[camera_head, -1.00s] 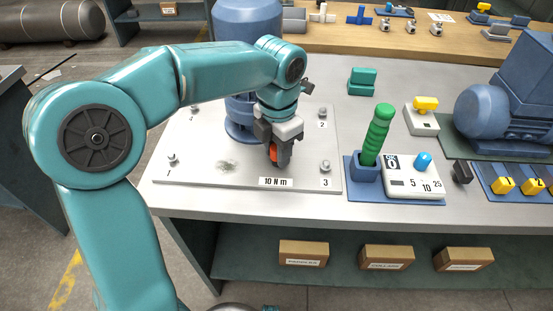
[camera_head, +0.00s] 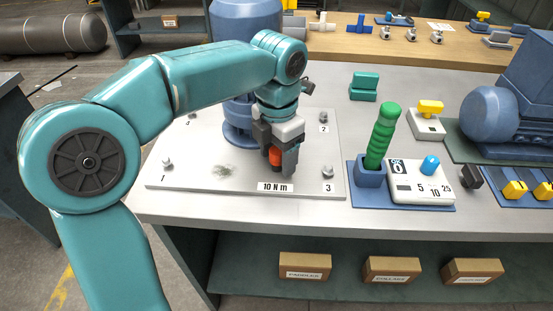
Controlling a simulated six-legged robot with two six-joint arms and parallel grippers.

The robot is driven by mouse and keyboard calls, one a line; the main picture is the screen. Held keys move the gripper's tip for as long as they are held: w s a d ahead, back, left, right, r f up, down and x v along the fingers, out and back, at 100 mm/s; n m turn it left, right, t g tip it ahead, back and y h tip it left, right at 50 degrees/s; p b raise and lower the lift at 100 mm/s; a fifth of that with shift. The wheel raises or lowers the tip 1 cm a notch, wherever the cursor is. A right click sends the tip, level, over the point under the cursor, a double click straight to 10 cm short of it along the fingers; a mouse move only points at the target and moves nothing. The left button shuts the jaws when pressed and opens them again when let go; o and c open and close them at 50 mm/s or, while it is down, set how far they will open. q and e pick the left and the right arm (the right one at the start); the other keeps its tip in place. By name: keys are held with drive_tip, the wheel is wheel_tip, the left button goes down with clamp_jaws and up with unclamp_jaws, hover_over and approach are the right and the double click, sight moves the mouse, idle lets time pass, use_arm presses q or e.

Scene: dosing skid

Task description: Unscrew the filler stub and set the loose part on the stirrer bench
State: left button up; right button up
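My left arm comes in from the left and its gripper (camera_head: 282,162) points down above the front of a pale plate (camera_head: 190,175) marked 1, 2, 3 and "10 N m". A red-orange piece (camera_head: 275,157) shows beside a dark finger. I cannot tell whether it is held or is part of the gripper. A blue vessel (camera_head: 245,18) with a flanged foot (camera_head: 236,134) stands on the plate, partly hidden behind my arm. I cannot make out a separate filler stub. My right gripper is not in view. No label identifies the stirrer bench.
Right of the plate are a green-handled tool (camera_head: 381,135) in a blue holder, a white dial box (camera_head: 420,183), a green block (camera_head: 364,86) and a blue motor (camera_head: 488,113). Labelled cartons (camera_head: 305,267) sit on the shelf below. A wooden-topped bench (camera_head: 370,46) with small parts stands behind.

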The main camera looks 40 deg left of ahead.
use_arm(q)
wheel_tip(320, 180, up, 7)
drive_tip(key=p, duration=0.7)
drive_tip(key=shift+r, duration=0.15)
drive_tip(key=shift+c, duration=0.7)
